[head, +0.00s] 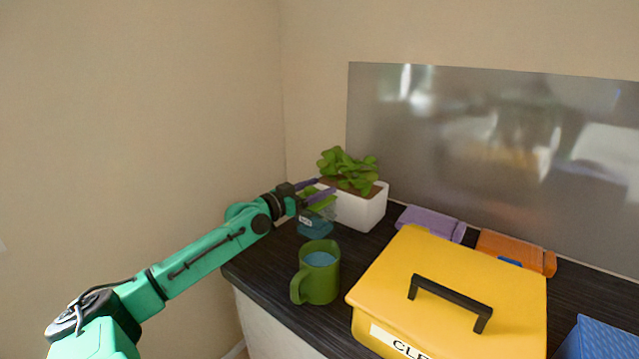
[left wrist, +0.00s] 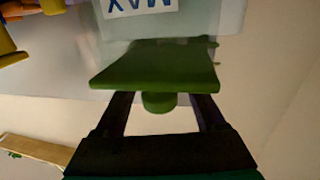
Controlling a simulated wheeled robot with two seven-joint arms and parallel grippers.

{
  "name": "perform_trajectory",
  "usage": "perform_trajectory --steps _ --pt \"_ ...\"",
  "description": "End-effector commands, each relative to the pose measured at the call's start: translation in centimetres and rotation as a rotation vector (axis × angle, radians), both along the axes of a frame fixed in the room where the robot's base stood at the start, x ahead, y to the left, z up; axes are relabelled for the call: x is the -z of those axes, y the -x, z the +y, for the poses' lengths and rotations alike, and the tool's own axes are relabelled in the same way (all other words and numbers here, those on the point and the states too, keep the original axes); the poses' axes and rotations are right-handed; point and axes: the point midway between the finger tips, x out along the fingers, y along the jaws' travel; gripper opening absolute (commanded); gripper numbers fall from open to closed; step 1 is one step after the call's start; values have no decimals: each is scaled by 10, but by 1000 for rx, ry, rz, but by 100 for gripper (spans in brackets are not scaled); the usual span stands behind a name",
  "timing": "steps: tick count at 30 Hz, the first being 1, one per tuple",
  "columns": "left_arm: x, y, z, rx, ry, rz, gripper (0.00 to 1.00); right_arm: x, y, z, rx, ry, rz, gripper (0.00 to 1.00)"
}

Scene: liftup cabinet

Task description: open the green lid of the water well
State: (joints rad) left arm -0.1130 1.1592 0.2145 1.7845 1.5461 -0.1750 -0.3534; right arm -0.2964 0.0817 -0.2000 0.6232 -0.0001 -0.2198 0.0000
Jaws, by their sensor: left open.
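The water well (head: 315,227) is a small see-through bluish container with a white label, on the dark counter in front of the white planter. Its green lid (head: 322,203) is partly hidden by my left gripper in the head view. The lid also shows large in the left wrist view (left wrist: 155,66), with a rounded green piece (left wrist: 158,102) sticking out from it. My left gripper (head: 326,187) is open at the lid, its two dark fingers on either side of that piece. I cannot tell whether they touch the lid. My right gripper is not in view.
A green mug (head: 322,285) with blue contents stands close in front of the well. A yellow box (head: 460,280) with a black handle stands to the right. A planter (head: 360,212) with a leafy plant stands behind. Purple and orange cloths (head: 512,250) lie at the back.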

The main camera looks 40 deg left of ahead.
Motion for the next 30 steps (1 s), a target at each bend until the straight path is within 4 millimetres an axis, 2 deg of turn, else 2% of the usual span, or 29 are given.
perform_trajectory --steps 11,15,16,17,30 --pt "1 -7 -1 1 -3 2 72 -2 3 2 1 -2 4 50" --pt "1 -7 -2 1 -2 3 18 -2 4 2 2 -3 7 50" --pt "1 -7 -2 1 -2 3 7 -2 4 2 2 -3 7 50" --pt "1 -7 -2 1 -2 3 0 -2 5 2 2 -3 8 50" --pt "1 -6 -2 1 -2 3 0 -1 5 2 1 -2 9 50"
